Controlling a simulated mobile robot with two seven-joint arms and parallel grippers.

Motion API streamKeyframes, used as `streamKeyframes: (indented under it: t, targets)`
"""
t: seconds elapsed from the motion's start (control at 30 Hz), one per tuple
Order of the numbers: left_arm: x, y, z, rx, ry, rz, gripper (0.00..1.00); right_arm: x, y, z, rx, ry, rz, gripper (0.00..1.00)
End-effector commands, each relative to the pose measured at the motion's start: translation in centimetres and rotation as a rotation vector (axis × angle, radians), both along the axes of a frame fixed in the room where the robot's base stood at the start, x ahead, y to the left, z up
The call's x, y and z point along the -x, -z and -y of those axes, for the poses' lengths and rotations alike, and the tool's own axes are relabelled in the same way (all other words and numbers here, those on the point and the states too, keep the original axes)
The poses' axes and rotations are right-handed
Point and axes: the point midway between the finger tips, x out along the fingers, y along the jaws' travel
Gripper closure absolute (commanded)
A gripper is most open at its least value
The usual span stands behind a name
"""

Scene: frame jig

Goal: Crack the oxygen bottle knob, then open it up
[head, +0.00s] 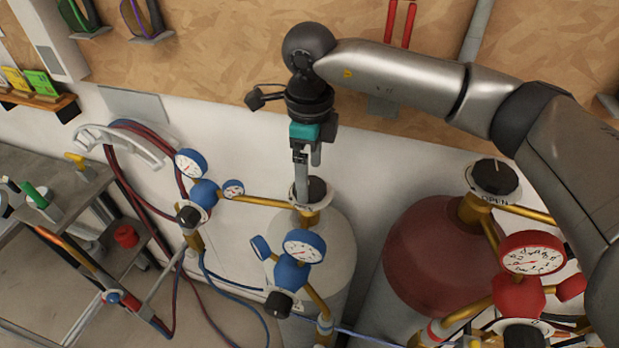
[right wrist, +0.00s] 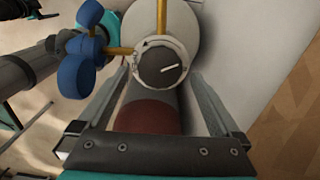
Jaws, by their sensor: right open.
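The grey-white oxygen bottle (head: 335,240) with blue gauges stands in the middle of the head view. Its black knob (head: 316,190) sits on top, over a pale marked plate. In the right wrist view the knob (right wrist: 162,67) shows a white pointer line. My right gripper (head: 308,180) reaches down over the knob from above. In the right wrist view its open fingers (right wrist: 160,75) lie on either side of the knob, with visible gaps; contact is not visible. Grey and teal parts at that view's upper left look like my left arm; its fingers cannot be made out.
A red bottle (head: 425,250) with its own knob (head: 493,178) and red gauge (head: 532,253) stands at right. Blue gauges (head: 304,248) and brass pipes crowd the oxygen bottle's front and left. The wall is close behind.

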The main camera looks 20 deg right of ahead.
Motion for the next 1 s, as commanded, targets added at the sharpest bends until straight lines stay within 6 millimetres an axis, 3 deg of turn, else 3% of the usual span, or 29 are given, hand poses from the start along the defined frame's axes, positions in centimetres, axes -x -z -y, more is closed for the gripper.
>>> streamKeyframes:
  t: [0.3, 0.5, 0.7, 1.0]
  targets:
    - [0.0, 1.4, 0.0, 0.0, 0.0, 0.0, 0.18, -0.1, -7.7, 0.0, -0.002, 0.0, 0.007, 0.0]
    - [0.0, 1.8, 0.0, 0.0, 0.0, 0.0, 0.18, -0.1, -11.3, 0.0, -0.001, 0.0, 0.004, 0.0]
    - [0.0, 1.9, 0.0, 0.0, 0.0, 0.0, 0.18, 0.0, -12.9, 0.0, 0.0, 0.0, 0.001, 0.0]
    - [0.0, 1.9, 0.0, 0.0, 0.0, 0.0, 0.18, 0.0, -13.1, 0.0, 0.0, 0.0, 0.001, 0.0]
